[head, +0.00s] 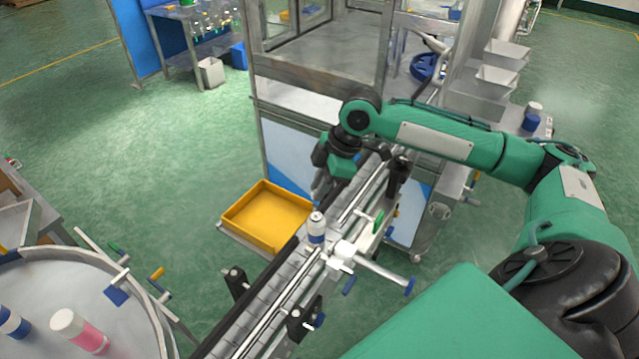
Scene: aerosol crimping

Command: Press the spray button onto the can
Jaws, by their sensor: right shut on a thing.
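A small can (316,229) with a white top and a blue band stands upright on the conveyor (277,300). My right gripper (318,191) is just above and behind the can, pointing down, apart from it by a small gap. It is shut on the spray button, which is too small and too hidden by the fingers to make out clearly. My left gripper is not in view.
A yellow tray (267,216) lies left of the conveyor. A clamp with a blue-ended rod (375,270) stands right beside the can. A round table (60,290) with a pink can (82,332) and a blue-banded can (12,322) is at lower left. A framed machine (325,75) stands behind.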

